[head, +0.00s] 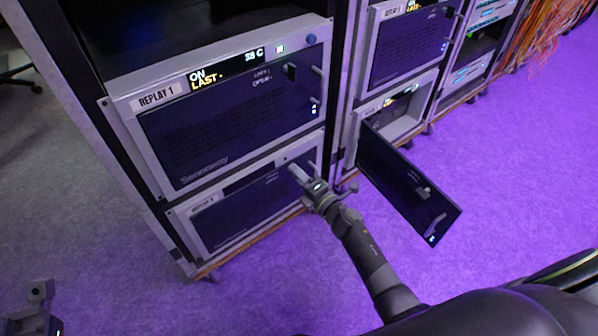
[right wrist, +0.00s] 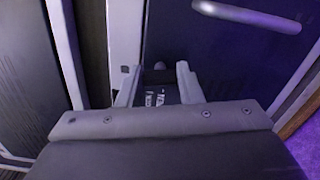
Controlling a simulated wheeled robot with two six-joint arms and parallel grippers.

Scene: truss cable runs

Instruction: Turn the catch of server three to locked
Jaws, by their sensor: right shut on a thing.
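The lower server (head: 245,208) in the near rack has a dark front door and a REPLAY label (head: 203,204) whose digit is too small to read surely. My right gripper (head: 298,173) is at the upper right of that door, shut on its catch. In the right wrist view the two fingers (right wrist: 157,75) stand on either side of the small dark catch (right wrist: 159,66), with white lettering below it. The catch is mostly hidden, so its angle cannot be told. Part of my left gripper (head: 40,290) shows at the lower left; its jaws are unclear.
REPLAY 1 (head: 225,128) sits above, its door closed, with a catch (head: 291,72) and a handle. In the rack to the right, a lower door (head: 405,185) hangs open into the aisle, close to my right arm. A door handle (right wrist: 247,16) shows near my right gripper. Purple-lit floor is clear at right.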

